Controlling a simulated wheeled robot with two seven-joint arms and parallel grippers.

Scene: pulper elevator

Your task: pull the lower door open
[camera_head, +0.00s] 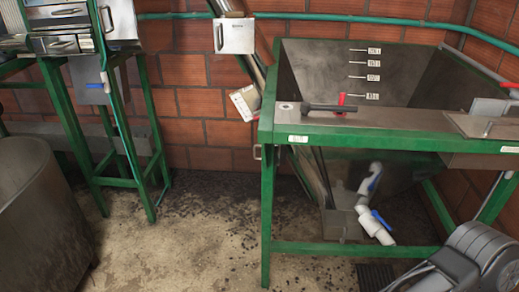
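The lower door (245,102) is a small pale metal panel low on the slanted elevator duct (254,70), just left of the green-framed tank. It sits tilted, and its right side is close to the tank frame. I cannot tell whether it is fully shut. The upper door (236,37) is a similar pale panel higher on the duct, with a handle (219,37) on its left side.
The metal tank (400,165) on a green frame (267,215) fills the right side, with white pipes and blue valve handles below.

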